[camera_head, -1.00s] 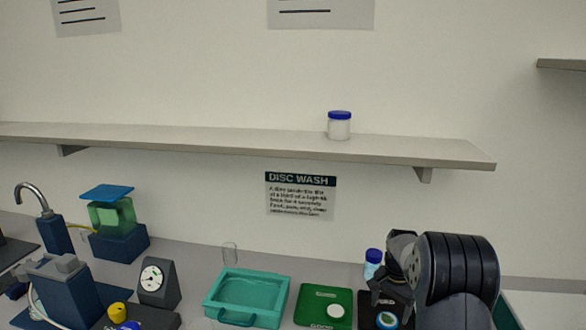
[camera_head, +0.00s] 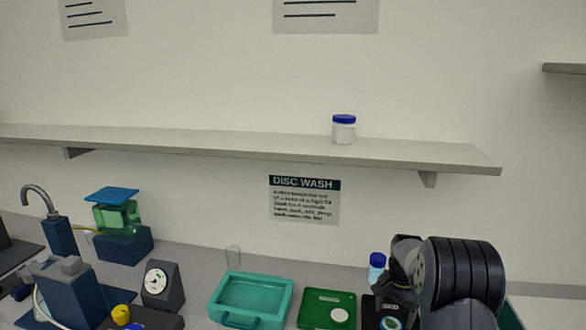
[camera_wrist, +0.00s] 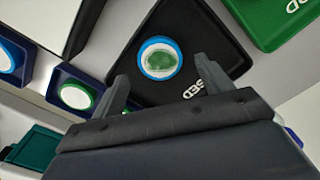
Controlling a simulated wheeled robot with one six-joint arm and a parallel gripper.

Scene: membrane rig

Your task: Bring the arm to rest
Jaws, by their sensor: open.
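My gripper (camera_wrist: 160,88) is open in the wrist view, its two fingers spread apart with nothing between them. Beyond the fingertips, a white disc with a blue rim and a green patch (camera_wrist: 160,58) lies on a black tray (camera_wrist: 205,28) with partly hidden lettering. In the head view my arm stands at the lower right, with my gripper (camera_head: 390,300) pointing down over the black tray. The disc also shows there (camera_head: 390,323), below the gripper. I see a gap between the fingertips and the disc in the wrist view, but its height is unclear.
A green tray (camera_head: 316,310) with a white disc stands left of the black one. Further left are a teal basin (camera_head: 287,291), a gauge (camera_head: 157,283) and a blue pump-like device (camera_head: 63,290). A blue-capped bottle (camera_head: 377,262) stands close behind my gripper. A shelf (camera_head: 240,140) runs above.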

